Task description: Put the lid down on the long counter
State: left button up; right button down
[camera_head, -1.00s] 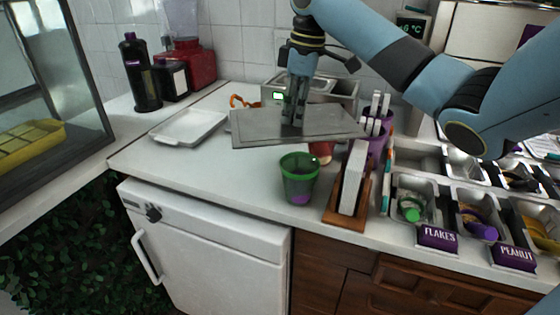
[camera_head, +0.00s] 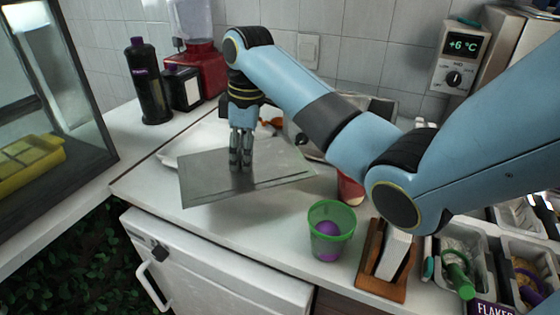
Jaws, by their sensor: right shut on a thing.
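My right gripper (camera_head: 240,160) points down near the middle left of the head view. It is shut on the lid (camera_head: 210,180), a flat grey metal sheet, and holds it by its upper side. The lid hangs tilted over the white long counter (camera_head: 145,190), its front left corner near the counter's front edge. I cannot tell whether any part of it touches the counter. My left gripper is out of view.
A white tray (camera_head: 178,152) lies partly behind the lid. A green cup (camera_head: 331,228) with a purple ball and a wooden holder (camera_head: 375,262) stand to the right. A dark bottle (camera_head: 146,85) and a red blender (camera_head: 199,68) stand at the back left. Topping bins (camera_head: 462,245) are at the right.

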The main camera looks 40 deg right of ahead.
send_over(246, 197)
notch_tip(246, 197, down, 5)
jog(key=shift+s+d+f, duration=0.1)
notch_tip(246, 197, down, 2)
jog(key=shift+f, duration=0.7)
jog(key=c, duration=1.2)
grip_release()
jog(key=shift+c, duration=0.2)
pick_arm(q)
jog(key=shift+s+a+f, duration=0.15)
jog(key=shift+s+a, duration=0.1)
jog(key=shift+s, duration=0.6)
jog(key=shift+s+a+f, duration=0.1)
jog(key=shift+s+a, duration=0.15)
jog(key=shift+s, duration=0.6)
pick_arm(e)
jog(key=o, duration=0.3)
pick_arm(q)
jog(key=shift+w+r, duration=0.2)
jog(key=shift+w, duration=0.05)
pick_arm(e)
jog(key=r, duration=0.8)
jog(key=s+d+r, duration=0.1)
jog(key=r, duration=0.3)
jog(key=shift+r, duration=0.1)
